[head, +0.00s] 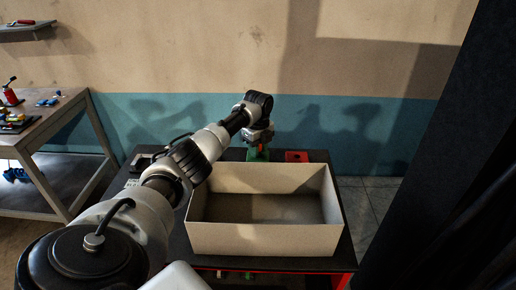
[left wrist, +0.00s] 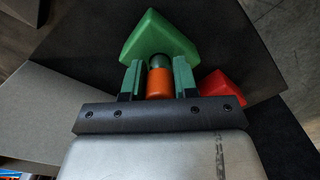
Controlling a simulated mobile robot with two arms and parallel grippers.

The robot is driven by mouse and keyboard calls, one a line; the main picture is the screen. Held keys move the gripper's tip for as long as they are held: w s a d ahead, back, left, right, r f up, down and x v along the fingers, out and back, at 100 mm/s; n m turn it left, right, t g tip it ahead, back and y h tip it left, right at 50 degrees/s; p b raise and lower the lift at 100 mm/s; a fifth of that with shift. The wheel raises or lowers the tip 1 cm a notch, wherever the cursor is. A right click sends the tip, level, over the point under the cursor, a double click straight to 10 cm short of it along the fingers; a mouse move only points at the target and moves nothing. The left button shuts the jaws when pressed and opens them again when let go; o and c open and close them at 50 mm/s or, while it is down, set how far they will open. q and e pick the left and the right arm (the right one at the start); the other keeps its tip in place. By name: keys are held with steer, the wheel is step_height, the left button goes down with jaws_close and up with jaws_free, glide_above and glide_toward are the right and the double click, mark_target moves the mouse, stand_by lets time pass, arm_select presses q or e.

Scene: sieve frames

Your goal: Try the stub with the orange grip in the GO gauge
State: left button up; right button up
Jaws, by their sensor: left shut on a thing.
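My left gripper (left wrist: 158,68) is shut on the orange grip (left wrist: 159,86) of the stub, which lies between its two green-padded fingers. A short dark greenish end of the stub (left wrist: 156,62) points at the green block (left wrist: 158,32), which I take as the GO gauge. Whether the end is inside a hole or only against the block is hidden. In the head view my left gripper (head: 258,140) is over the green block (head: 257,156), at the back of the table. The stub cannot be made out there. My right gripper is not in view.
A red block (head: 297,156) stands just right of the green one; it also shows in the left wrist view (left wrist: 224,88). A large open cream box (head: 264,240) fills the table's front. A side bench (head: 60,110) with small items stands at the left.

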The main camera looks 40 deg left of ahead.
arm_select(q)
steer(key=shift+f, duration=0.4)
steer(key=o, duration=1)
steer(key=shift+f, duration=0.1)
steer(key=shift+o, duration=0.2)
step_height(320, 180, up, 10)
steer(key=b, duration=0.4)
steer(key=shift+d+f, duration=0.1)
steer(key=shift+f, duration=0.05)
steer(key=shift+r, duration=0.65)
